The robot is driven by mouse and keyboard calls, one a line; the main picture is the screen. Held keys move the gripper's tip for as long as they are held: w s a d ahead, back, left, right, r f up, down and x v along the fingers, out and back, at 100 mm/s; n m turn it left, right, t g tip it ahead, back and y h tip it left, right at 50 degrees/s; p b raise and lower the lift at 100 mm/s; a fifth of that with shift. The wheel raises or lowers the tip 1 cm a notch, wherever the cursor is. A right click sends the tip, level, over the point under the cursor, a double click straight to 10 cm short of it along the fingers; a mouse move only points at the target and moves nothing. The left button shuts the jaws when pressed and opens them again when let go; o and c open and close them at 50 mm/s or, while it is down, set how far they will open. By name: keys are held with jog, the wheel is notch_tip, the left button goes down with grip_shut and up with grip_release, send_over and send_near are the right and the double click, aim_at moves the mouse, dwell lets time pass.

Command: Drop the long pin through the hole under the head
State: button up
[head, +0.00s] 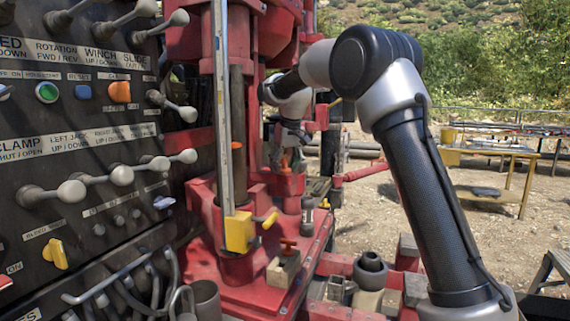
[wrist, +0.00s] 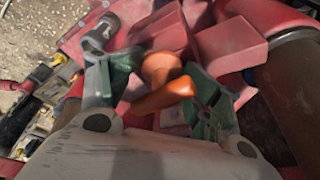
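An orange T-handled pin (wrist: 165,95) lies between the green-padded fingers of my gripper (wrist: 163,80) in the wrist view. The fingers are drawn in on both sides of it and look shut on it. In the head view my gripper (head: 287,150) points down over a red part of the rig, with the orange handle (head: 286,161) at its fingertips. The pin's lower shaft is hidden, so I cannot tell whether it is in a hole. A second orange-red T-handled pin (head: 288,243) stands in a wooden block (head: 283,268) on the red deck.
A tall metal rail with a yellow block (head: 239,232) stands left of my gripper. The lever panel (head: 80,130) fills the left side. A grey fitting (head: 370,270) sits at the front. A yellow table (head: 490,152) stands at the back right, with open gravel around it.

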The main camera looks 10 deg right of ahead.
jog(key=shift+o, duration=0.2)
jog(key=shift+s+f, duration=0.15)
jog(key=shift+f, duration=0.6)
jog(key=a+v, duration=0.1)
jog(key=v, duration=1.1)
jog(key=shift+w+d+r, duration=0.2)
jog(key=shift+d+r, duration=0.2)
jog(key=shift+d, duration=0.05)
jog(key=shift+w, duration=0.1)
notch_tip(320, 180, down, 4)
jog(key=shift+r, duration=0.1)
jog(key=s+d+f, duration=0.3)
jog(key=s+d, duration=0.1)
jog(key=s, duration=1)
jog(key=s+d+f+m, duration=0.1)
jog(key=s+d+f, duration=0.3)
jog(key=s, duration=1)
jog(key=s+d+f+m+t, duration=0.1)
jog(key=s+d+f, duration=0.2)
jog(key=s, duration=1.2)
jog(key=shift+d+f+h, duration=0.25)
jog(key=shift+d+h, duration=0.15)
jog(key=shift+d, duration=1.2)
